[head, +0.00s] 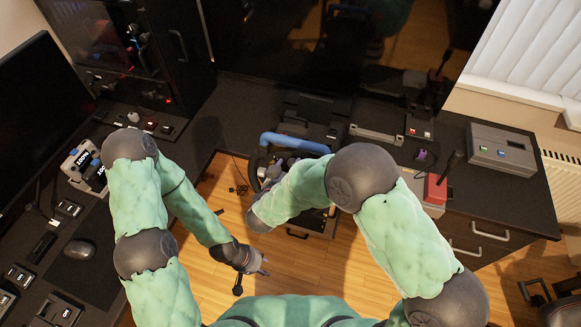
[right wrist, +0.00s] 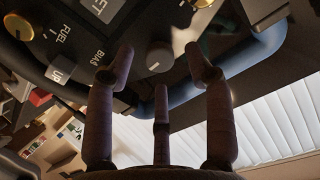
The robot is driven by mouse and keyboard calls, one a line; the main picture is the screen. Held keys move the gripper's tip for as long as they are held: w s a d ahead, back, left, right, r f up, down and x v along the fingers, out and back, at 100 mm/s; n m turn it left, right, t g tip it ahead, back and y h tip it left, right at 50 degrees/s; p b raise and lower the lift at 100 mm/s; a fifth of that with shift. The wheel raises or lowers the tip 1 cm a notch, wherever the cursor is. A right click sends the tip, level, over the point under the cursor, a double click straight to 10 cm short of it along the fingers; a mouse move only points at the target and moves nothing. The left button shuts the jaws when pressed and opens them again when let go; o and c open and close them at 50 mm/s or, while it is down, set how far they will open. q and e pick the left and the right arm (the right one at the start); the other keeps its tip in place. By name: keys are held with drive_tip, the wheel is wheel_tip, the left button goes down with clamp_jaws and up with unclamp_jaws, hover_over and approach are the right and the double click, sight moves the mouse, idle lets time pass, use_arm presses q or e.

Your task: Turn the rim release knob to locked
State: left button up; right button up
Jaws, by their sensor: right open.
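The steering wheel with its blue rim (head: 295,143) stands at the middle in the head view, partly behind my right arm. In the right wrist view, the underside of the blue rim (right wrist: 262,50) curves behind a dark panel. A grey knob (right wrist: 158,57) with a white mark sits on that panel. I cannot tell whether it is the rim release knob. My right gripper (right wrist: 160,60) is open, its fingers apart around the knob's place in the picture; contact is not clear. My left gripper (head: 262,262) hangs low over the floor, away from the wheel, its opening too small to judge.
The panel carries FUEL and BIAS labels and a gold knob (right wrist: 18,27). In the head view, a grey box (head: 502,150) and a red-and-grey box (head: 435,188) stand on the right desk. A mouse (head: 80,250) lies on the left desk. Wooden floor is open below.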

drive_tip(key=shift+x, duration=0.9)
